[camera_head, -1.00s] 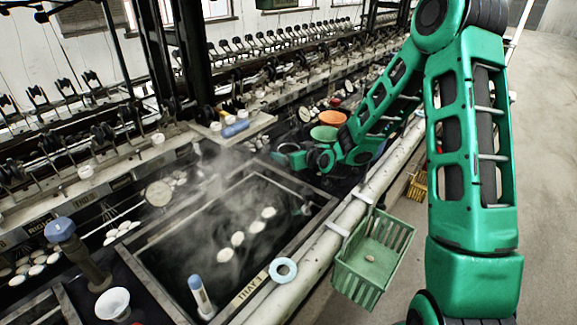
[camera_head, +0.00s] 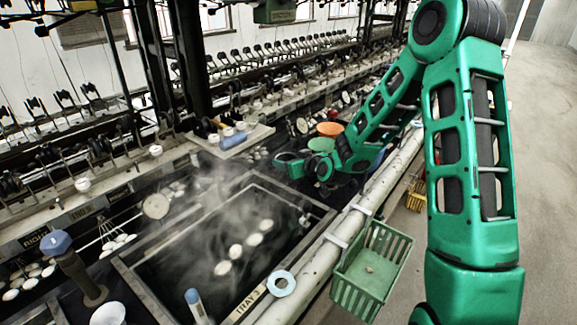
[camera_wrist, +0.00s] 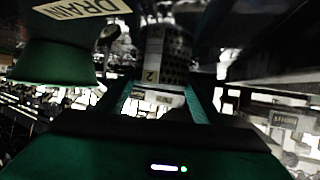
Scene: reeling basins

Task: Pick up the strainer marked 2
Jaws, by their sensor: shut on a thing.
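In the head view my gripper (camera_head: 286,163) is at the far end of the basin, left of the green bowl. I cannot make out the strainer there; it is hidden or too small to tell.
A green bowl (camera_head: 321,145) and an orange bowl (camera_head: 330,129) stand close behind my gripper. A green thing labelled DRAIN (camera_wrist: 75,38) is near at upper left in the wrist view. A steaming basin (camera_head: 190,272) with several cocoons and a green basket (camera_head: 372,268) are nearer.

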